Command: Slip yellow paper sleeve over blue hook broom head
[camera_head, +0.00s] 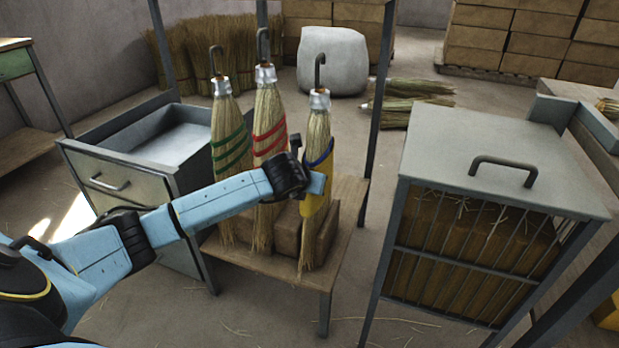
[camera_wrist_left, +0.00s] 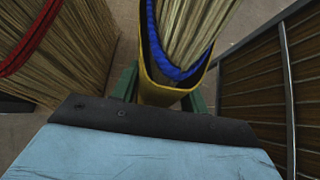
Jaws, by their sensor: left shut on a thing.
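The blue hook broom (camera_head: 319,125) hangs upright at the right end of a row, its dark hook at the top and a blue band around its bristles. The yellow paper sleeve (camera_head: 316,202) is around its bristles, with the blue band at the sleeve's upper rim and bristle tips showing below. In the left wrist view the sleeve (camera_wrist_left: 160,95) wraps the bristles, and the blue band (camera_wrist_left: 176,70) lies inside its rim. My left gripper (camera_head: 317,184) is shut on the sleeve, its green fingers on either side. My right gripper is out of view.
A red-banded broom (camera_head: 268,105) and a green-banded broom (camera_head: 221,115) hang close on the left. A wooden bench (camera_head: 330,255) with brown blocks stands beneath. A barred cage (camera_head: 480,240) stands right and a metal drawer (camera_head: 110,185) left. Frame posts stand around the brooms.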

